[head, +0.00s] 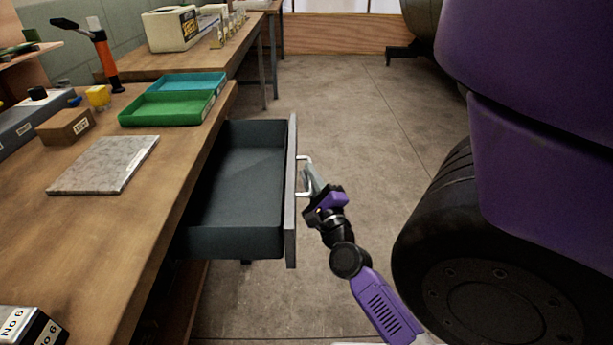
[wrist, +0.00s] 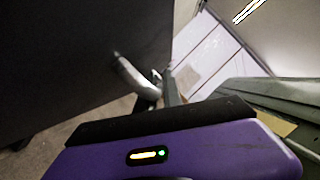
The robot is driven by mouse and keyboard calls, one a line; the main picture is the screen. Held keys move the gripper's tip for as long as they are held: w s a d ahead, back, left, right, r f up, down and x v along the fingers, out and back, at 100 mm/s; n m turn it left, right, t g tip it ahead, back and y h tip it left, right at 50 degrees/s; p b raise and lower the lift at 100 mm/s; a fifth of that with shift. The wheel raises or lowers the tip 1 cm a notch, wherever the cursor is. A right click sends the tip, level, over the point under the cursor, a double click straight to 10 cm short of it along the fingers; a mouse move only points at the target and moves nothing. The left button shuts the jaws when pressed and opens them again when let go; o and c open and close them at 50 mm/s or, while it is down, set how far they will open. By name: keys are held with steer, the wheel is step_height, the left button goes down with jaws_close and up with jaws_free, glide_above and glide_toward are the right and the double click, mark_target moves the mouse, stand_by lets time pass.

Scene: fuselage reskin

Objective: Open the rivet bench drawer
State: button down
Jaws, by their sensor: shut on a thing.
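The rivet bench drawer (head: 240,185) is a dark grey box pulled well out from under the wooden bench top, and its inside looks empty. Its front panel (head: 291,200) faces right and carries a pale metal bar handle (head: 304,175). My gripper (head: 313,184) is at the handle from the right side and is shut on it. In the wrist view the handle (wrist: 130,72) runs from the dark drawer front to my gripper (wrist: 150,95). The fingertips are partly hidden there.
A large black wheel (head: 430,240) under a purple body stands right. Concrete floor (head: 345,120) is clear beyond the drawer.

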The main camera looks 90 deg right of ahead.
steer(key=c, duration=1.8)
jaws_free()
steer(key=shift+o, duration=0.2)
steer(key=v, duration=0.7)
steer(key=shift+s+a+b, duration=0.15)
steer(key=shift+a+b, duration=0.2)
steer(key=shift+b, duration=0.1)
steer(key=shift+a+f, duration=0.1)
steer(key=shift+f, duration=0.1)
